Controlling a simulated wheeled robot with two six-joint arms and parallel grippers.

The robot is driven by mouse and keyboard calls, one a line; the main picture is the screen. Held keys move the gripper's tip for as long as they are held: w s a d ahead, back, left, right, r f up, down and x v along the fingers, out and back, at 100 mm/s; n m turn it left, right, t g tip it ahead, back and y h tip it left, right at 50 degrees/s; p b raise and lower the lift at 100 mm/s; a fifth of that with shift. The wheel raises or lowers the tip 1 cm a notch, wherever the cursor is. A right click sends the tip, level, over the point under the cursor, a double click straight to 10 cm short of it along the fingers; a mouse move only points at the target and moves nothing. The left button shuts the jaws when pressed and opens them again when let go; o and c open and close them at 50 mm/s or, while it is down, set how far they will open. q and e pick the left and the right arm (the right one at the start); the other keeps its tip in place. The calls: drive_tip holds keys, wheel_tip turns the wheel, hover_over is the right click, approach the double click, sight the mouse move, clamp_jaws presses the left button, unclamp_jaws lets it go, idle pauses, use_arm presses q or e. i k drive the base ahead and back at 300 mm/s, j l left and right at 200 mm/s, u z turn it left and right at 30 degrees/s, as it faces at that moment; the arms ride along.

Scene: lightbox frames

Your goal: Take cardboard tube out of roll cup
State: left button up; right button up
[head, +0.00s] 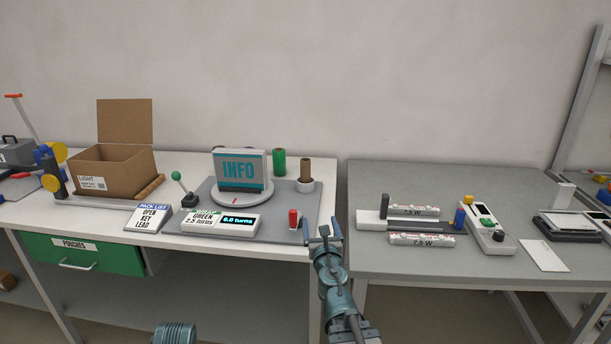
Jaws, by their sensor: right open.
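The brown cardboard tube (305,169) stands upright in the roll cup (305,186), a small white cup at the back right of the grey mat. My right gripper (323,233) is open and empty at the front right corner of the white table, well in front of the tube and slightly right of it. At the bottom left a teal rounded part of my body shows. My left gripper's fingers are not in view.
A green roll (279,161) stands left of the tube. A red-topped piece (294,219) stands between my right gripper and the tube. A grey table (400,271) adjoins on the right.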

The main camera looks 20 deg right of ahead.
sight(304, 162)
drive_tip(key=i+l, duration=0.25)
drive_tip(key=i, duration=0.2)
drive_tip(key=i+l, duration=0.25)
drive_tip(key=i, duration=0.15)
drive_tip(key=i+j, duration=0.15)
drive_tip(key=i, duration=0.15)
